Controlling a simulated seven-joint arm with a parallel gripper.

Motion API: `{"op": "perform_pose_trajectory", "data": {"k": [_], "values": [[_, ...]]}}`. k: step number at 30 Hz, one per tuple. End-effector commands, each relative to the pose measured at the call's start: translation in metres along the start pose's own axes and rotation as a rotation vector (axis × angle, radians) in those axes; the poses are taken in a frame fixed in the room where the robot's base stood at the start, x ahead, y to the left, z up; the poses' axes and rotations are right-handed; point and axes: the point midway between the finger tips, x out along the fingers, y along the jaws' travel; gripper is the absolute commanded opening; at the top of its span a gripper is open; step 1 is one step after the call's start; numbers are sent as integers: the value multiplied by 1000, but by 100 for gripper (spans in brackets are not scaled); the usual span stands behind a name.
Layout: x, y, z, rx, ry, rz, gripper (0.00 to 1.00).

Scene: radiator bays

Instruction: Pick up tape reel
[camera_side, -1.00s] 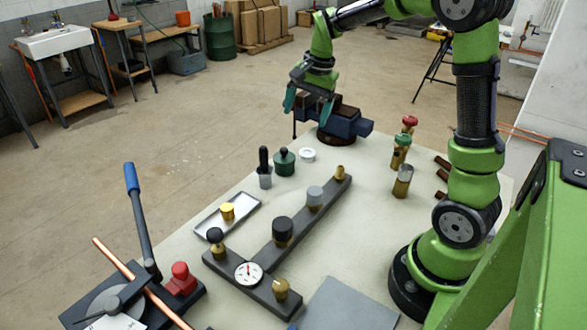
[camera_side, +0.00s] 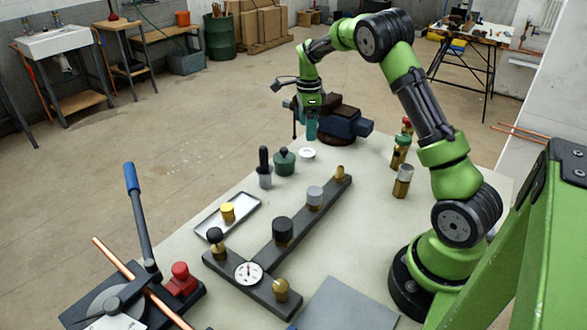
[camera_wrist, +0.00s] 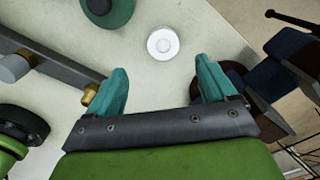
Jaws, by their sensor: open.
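The tape reel (camera_side: 307,154), a small white ring, lies flat on the pale bench top near its far edge. It also shows in the wrist view (camera_wrist: 163,43), beyond the fingertips and roughly midway between them. My gripper (camera_side: 311,132) is above the bench just behind the reel in the side view, close to the vise. In the wrist view my gripper (camera_wrist: 160,82) has its two teal fingers wide apart with nothing between them. The reel is in full view and apart from the fingers.
The blue vise (camera_side: 345,122) stands close to the right of my gripper. A green round-topped pot (camera_side: 284,163) and a black-handled grey piece (camera_side: 264,170) stand left of the reel. A dark bar with fittings (camera_side: 300,222) lies nearer. Brass valves (camera_side: 401,180) stand at right.

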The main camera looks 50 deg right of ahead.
Motion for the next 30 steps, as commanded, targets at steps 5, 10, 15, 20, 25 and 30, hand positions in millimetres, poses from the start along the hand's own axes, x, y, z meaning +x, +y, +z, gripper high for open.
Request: {"op": "perform_pose_trajectory", "data": {"k": [5,10,15,20,25,30], "values": [[29,0,0,0,0,2,84],[40,0,0,1,-1,1,84],[63,-3,-2,0,0,4,84],[83,-5,-2,-1,-1,2,84],[90,-5,-2,-1,-1,-1,84],[89,-5,-2,-1,-1,-1,81]]}}
